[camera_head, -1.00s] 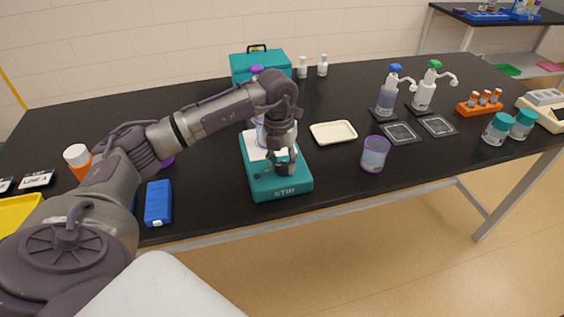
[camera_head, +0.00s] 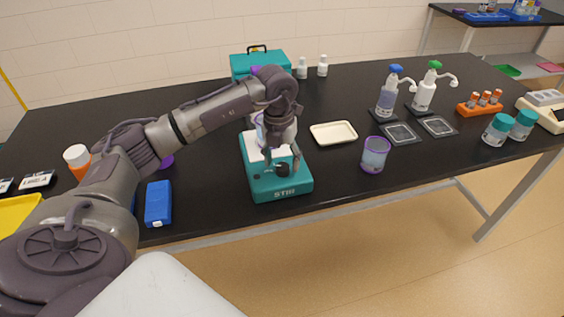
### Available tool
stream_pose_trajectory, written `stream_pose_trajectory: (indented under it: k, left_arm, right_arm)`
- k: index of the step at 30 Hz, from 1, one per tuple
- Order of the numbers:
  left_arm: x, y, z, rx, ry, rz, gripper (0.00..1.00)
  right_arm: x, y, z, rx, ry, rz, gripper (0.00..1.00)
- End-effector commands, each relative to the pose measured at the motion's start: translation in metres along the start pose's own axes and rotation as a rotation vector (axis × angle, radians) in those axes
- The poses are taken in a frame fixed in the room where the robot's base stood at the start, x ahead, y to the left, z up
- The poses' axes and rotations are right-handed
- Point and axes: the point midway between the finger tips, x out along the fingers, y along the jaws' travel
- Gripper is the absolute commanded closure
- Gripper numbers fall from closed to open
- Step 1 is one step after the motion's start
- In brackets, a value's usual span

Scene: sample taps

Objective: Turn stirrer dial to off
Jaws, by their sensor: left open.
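The teal stirrer (camera_head: 262,190), marked STIR on its front, stands on the black table near the front edge. Its dark dial (camera_head: 283,169) is on the front of its top. My left gripper (camera_head: 282,165) is open, pointing down over the dial, with its fingers apart on either side of it. I cannot tell whether the fingers touch the dial. A clear vessel (camera_head: 260,129) on the stirrer's white plate is mostly hidden behind my gripper and wrist. The dial's setting is too small to read. My right gripper is not in view.
A purple-rimmed cup (camera_head: 375,155) and a cream tray (camera_head: 333,133) stand right of the stirrer. A blue box (camera_head: 158,203) lies to its left. A teal case (camera_head: 260,62) is behind. Two pump bottles stand further right. The table between cup and stirrer is clear.

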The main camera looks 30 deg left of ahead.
Motion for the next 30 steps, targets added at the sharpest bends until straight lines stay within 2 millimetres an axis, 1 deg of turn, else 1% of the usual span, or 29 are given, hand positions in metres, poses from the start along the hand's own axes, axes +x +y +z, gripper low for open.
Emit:
stream_pose_trajectory:
  k: [9,12,15,21,30]
  left_arm:
    - [-0.067,0.000,0.001,0.001,-0.006,-0.002,0.37]
    - [-0.085,0.000,0.001,0.000,-0.006,-0.002,0.37]
    - [-0.099,0.000,0.001,0.000,-0.004,-0.002,0.37]
    - [-0.110,0.000,0.000,-0.001,-0.002,-0.001,0.37]
    - [-0.110,0.000,0.000,-0.001,-0.001,-0.001,0.37]
  right_arm:
    - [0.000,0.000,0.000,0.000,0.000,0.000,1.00]
    - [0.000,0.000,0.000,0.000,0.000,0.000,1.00]
    - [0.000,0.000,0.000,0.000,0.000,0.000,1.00]
    - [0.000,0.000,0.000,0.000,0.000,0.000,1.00]
    - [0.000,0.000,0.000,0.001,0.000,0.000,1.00]
